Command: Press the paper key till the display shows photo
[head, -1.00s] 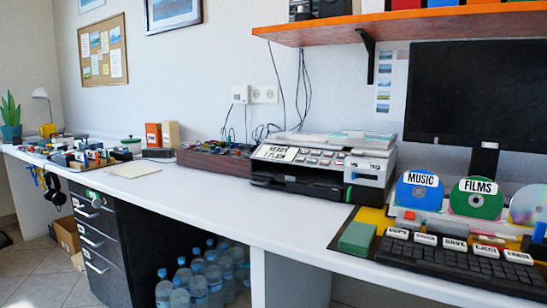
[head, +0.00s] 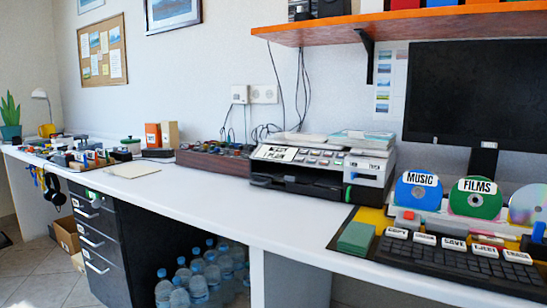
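The printer (head: 365,170) stands on the white desk right of the middle, against the wall. Its small pale display (head: 274,153) is at the left of its sloped front panel, with dark lettering too small to read surely. Several small grey keys (head: 318,157) sit to the right of the display. Their labels are too small to read, so I cannot tell which is the paper key. Neither of my grippers is in view.
Papers (head: 362,139) lie on top of the printer. A long brown box of small items (head: 205,161) stands left of it. At right are a black keyboard (head: 455,262), discs (head: 476,198) and a dark monitor (head: 470,90). The desk (head: 235,200) in front of the printer is clear.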

